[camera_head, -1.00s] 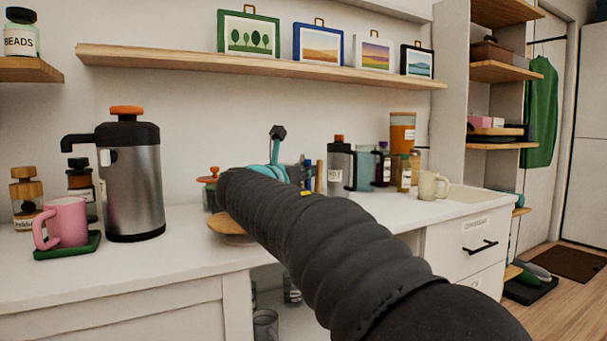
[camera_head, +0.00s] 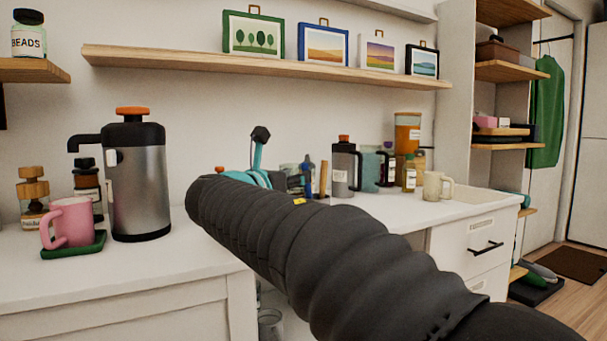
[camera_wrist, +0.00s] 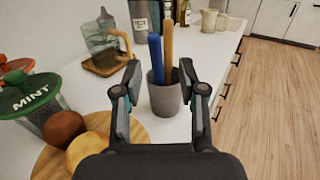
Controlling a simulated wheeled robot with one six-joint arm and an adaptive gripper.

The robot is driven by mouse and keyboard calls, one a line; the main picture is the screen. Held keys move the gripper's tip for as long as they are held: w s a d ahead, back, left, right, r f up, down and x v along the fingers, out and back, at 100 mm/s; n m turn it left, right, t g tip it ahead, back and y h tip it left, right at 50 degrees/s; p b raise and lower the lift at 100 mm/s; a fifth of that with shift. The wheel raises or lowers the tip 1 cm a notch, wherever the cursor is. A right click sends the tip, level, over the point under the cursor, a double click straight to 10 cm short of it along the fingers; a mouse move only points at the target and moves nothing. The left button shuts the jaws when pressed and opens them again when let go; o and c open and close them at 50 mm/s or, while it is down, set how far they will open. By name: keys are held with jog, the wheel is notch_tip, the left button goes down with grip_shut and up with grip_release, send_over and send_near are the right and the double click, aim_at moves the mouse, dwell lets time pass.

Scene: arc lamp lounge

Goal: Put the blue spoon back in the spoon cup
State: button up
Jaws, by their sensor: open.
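The spoon cup (camera_wrist: 165,98) is a grey tumbler standing on the white counter in the wrist view. The blue spoon (camera_wrist: 155,56) stands nearly upright with its lower end inside the cup's rim, beside a wooden handle (camera_wrist: 168,52). My gripper (camera_wrist: 160,66) is open, with one finger on each side of the cup and handles in the picture; I see gaps on both sides and no grip. In the head view the blue spoon (camera_head: 308,168) and wooden handle (camera_head: 323,178) show beyond my arm, which hides the cup.
A round wooden board (camera_wrist: 135,128) with two round items and a green-lidded MINT jar (camera_wrist: 35,100) lie at the left. A glass container (camera_wrist: 103,45) and bottles stand behind the cup. Counter right of the cup is narrow, ending at drawers.

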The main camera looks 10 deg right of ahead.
jog(key=v, duration=0.5)
jog(key=s+d+f+m+g+y, duration=0.2)
jog(key=s+d+f+m+g, duration=0.1)
jog(key=s+d+f+m, duration=0.5)
jog(key=s+d+f+m+g+y, duration=0.2)
jog(key=s+d+f+m+g, duration=0.25)
jog(key=f, duration=0.45)
jog(key=s+a+f+m+y, duration=0.1)
jog(key=s+f+m+y, duration=0.2)
jog(key=s+f+m, duration=0.5)
jog(key=s+a+f+m+g+y, duration=0.1)
jog(key=s+a+f+m+y, duration=0.1)
jog(key=s+f+m+y, duration=0.2)
jog(key=s+f+m, duration=0.3)
jog(key=s+f, duration=0.1)
jog(key=s, duration=0.2)
jog(key=shift+a+f+m, duration=0.2)
jog(key=shift+a+m, duration=0.1)
jog(key=shift+m, duration=0.05)
